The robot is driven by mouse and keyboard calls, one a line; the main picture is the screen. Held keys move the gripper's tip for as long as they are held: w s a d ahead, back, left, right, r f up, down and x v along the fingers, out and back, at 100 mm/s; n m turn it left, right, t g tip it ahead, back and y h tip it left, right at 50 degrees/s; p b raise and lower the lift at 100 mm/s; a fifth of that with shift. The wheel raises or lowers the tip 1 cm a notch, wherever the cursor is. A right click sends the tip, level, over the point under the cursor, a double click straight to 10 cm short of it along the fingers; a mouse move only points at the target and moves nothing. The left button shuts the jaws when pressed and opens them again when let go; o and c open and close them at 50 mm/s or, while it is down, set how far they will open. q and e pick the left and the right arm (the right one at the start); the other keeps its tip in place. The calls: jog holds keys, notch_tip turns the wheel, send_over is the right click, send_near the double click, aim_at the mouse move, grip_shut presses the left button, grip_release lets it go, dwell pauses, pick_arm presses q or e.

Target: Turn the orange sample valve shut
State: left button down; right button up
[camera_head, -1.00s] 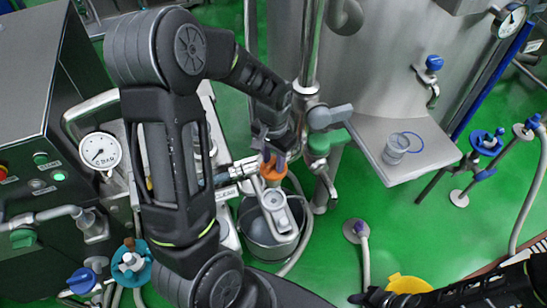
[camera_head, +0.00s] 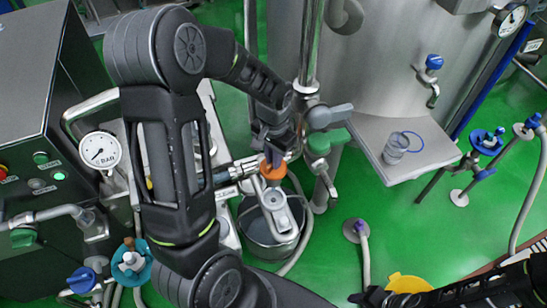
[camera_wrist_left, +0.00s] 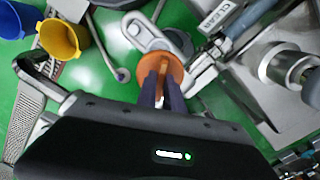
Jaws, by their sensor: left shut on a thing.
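The orange sample valve (camera_head: 273,172) sits on metal pipework in the middle of the head view, above a steel bucket (camera_head: 246,218). In the left wrist view its round orange handle (camera_wrist_left: 174,68) is between my fingers. My left gripper (camera_head: 271,152) reaches it from above and is shut on the orange handle; in the left wrist view its two dark fingers (camera_wrist_left: 160,88) straddle the handle's raised grip. The arm hides part of the pipework. My right arm shows at the lower right of the head view, but its fingertips cannot be made out clearly.
A large steel tank (camera_head: 390,60) stands behind, with a shelf (camera_head: 425,165) holding a clear cup (camera_head: 395,150). A green-handled valve (camera_head: 328,140) is close to the right of my left gripper. A dark control cabinet (camera_head: 30,110) with a gauge (camera_head: 99,150) stands at left.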

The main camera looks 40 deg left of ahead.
pick_arm(q)
jog(key=shift+m, duration=0.5)
jog(key=shift+m+b, duration=0.4)
jog(key=shift+m, duration=2)
jog(key=c, duration=1.5)
grip_release()
jog(key=shift+o, duration=0.2)
